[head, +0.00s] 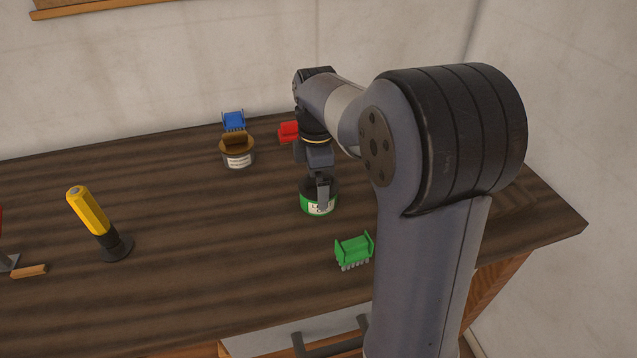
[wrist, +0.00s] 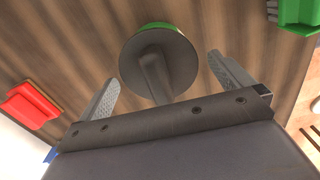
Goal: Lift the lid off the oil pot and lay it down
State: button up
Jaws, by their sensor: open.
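A small green pot (head: 318,206) with a white label stands upright on the wooden worktop. In the wrist view its dark round lid (wrist: 135,62) covers the top, with a raised bar handle (wrist: 154,78) and a sliver of green at the rim. My gripper (head: 322,190) is right over this pot, pointing down. In the wrist view my gripper (wrist: 163,70) is open, with one finger on each side of the handle and gaps between. In the head view the gripper hides much of the lid. Whether the fingertips reach down to handle height is hard to tell.
A second labelled pot (head: 238,158) with a brown top stands behind left. A blue piece (head: 234,120), a red piece (head: 289,131) and a green toothed piece (head: 354,250) lie around. A yellow-handled tool (head: 90,211) stands left. The worktop (head: 200,230) is clear between them.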

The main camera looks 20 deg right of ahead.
jog(key=shift+c, duration=0.2)
jog(key=c, duration=0.9)
jog(key=shift+o, duration=0.2)
